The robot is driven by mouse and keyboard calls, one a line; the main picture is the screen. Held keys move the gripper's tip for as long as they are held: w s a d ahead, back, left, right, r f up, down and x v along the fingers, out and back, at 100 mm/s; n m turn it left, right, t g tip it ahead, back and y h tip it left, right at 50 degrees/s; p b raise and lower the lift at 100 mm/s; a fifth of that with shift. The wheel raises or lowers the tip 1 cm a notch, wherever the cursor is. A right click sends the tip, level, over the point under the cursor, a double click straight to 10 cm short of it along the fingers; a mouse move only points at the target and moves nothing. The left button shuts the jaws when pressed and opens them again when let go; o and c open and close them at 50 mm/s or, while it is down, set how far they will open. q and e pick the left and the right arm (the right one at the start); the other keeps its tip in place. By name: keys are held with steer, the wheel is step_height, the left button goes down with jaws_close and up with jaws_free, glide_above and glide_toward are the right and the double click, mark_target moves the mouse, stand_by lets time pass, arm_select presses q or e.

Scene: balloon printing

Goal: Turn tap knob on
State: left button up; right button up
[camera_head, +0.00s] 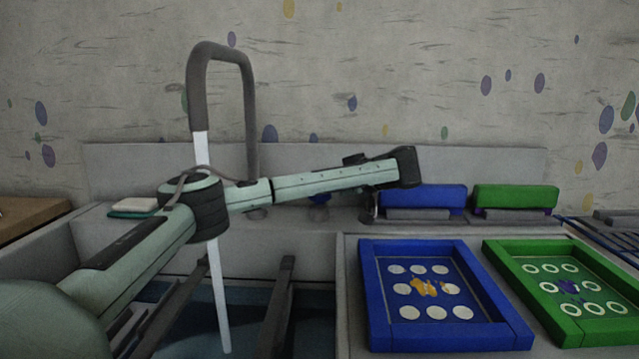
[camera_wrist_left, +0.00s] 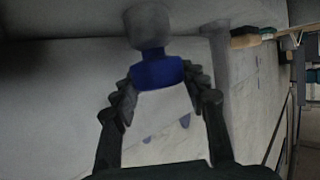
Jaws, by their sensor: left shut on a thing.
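The grey tap (camera_head: 222,52) arches up over the sink. A straight white column, which looks like running water (camera_head: 218,300), drops from its spout into the basin, partly hidden by my left arm. A blue knob with a grey end (camera_wrist_left: 158,72) sits between the fingertips of my left gripper (camera_wrist_left: 160,88) in the left wrist view. The fingers are closed on its sides. In the head view a bit of the blue knob (camera_head: 319,198) shows below my left forearm, and the gripper's fingers are mostly hidden there. My right gripper is not in view.
A blue frame (camera_head: 374,300) and a green frame (camera_head: 520,300) lie on the counter at the right. Behind them stand a blue block (camera_head: 430,196) and a green block (camera_head: 515,195). A white-and-green sponge-like piece (camera_head: 135,206) lies on the sink's left rim.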

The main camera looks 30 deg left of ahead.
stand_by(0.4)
arm_select(q)
steer(key=o, duration=1.2)
